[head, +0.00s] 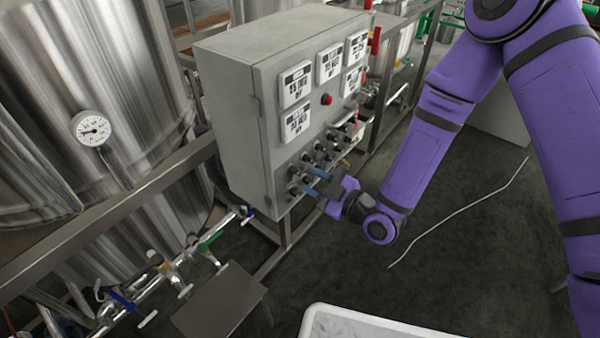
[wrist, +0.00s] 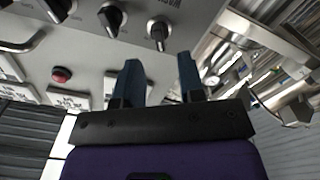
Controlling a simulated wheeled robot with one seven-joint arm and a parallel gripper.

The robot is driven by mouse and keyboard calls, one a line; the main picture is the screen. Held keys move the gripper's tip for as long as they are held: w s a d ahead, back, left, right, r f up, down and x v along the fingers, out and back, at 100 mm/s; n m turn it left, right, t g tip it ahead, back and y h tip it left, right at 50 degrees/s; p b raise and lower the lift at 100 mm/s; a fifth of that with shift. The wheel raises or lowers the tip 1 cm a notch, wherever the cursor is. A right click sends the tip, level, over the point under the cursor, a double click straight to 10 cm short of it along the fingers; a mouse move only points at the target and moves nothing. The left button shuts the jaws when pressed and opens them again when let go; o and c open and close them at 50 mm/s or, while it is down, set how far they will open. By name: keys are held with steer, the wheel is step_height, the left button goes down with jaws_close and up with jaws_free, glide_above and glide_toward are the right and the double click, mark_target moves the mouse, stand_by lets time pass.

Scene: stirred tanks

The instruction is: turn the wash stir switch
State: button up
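The grey control box (head: 225,90) carries rows of black switch knobs low on its front. In the wrist view, one switch knob (wrist: 158,33) lies ahead of the gap between my fingertips. Upside-down lettering beside it, cut off by the top edge, seems to read "wash"; I cannot read the rest. My gripper (head: 311,181) is at the lower knobs, and its two blue fingers hide part of that row. In the wrist view my gripper (wrist: 158,62) is open and empty, its fingers on either side of the line to that knob; I see no contact.
Other knobs (wrist: 110,18) sit close beside this one. A red button (head: 326,99) and white displays (head: 296,84) are higher on the box. A steel tank (head: 90,90) with a gauge stands left. A white tray (head: 375,326) is in front. The floor at right is mostly free.

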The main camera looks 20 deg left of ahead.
mark_target(298, 173)
steer(key=shift+x, duration=2.4)
jaws_close()
